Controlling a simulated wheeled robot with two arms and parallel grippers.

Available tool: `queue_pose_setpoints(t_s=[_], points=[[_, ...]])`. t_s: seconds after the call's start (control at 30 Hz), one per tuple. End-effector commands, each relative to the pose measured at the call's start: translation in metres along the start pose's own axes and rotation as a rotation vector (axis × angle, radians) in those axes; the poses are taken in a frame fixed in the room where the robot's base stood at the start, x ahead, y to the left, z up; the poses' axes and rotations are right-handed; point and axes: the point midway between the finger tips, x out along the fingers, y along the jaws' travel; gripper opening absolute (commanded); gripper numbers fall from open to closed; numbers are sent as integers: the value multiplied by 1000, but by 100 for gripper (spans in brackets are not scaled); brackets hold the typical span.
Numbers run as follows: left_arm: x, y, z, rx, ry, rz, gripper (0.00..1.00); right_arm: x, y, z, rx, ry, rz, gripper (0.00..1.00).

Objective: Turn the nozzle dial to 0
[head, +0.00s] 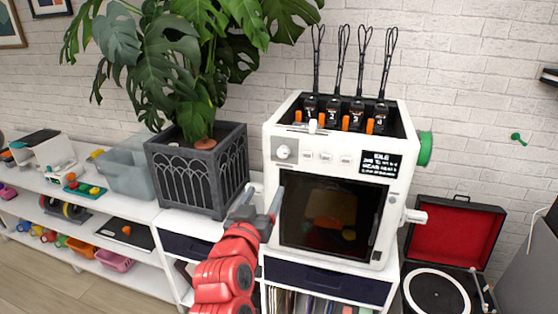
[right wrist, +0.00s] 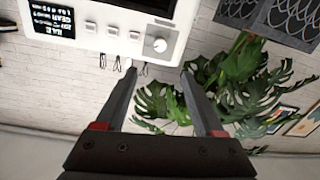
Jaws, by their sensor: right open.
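The white 3D printer (head: 400,228) stands on a white cabinet. Its dial (head: 283,153), a round white knob on a grey plate, is at the upper left of its front panel. The dial also shows in the right wrist view (right wrist: 160,45); its marks and setting are too small to read. A dark display (head: 380,164) sits at the panel's right end. My right gripper (head: 263,200) is open and empty, below and left of the dial in the head view. In the right wrist view, its fingertips (right wrist: 162,74) are apart, with the dial just beyond the gap.
A dark planter (head: 197,180) with a large leafy plant stands left of the printer. Several black tools with orange parts stand in the printer's top. Push buttons (head: 326,157) line up right of the dial. An open turntable case (head: 455,240) is at the lower right.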

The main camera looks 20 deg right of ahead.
Motion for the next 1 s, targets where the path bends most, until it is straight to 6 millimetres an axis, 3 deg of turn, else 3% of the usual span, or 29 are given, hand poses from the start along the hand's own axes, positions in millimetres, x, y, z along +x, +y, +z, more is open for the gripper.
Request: queue_pose_setpoints(t_s=[0.17,0.6,0.8,1.0], points=[[12,-1,-2,0,0,0,52,28,2,-2,-3,-6,5,70],[46,-2,-8,0,0,0,52,131,1,-3,-7,-2,3,70],[54,-3,-9,0,0,0,52,159,0,-3,-3,1,1,70],[57,-3,-10,0,0,0,52,170,-1,-2,-3,4,-3,70]])
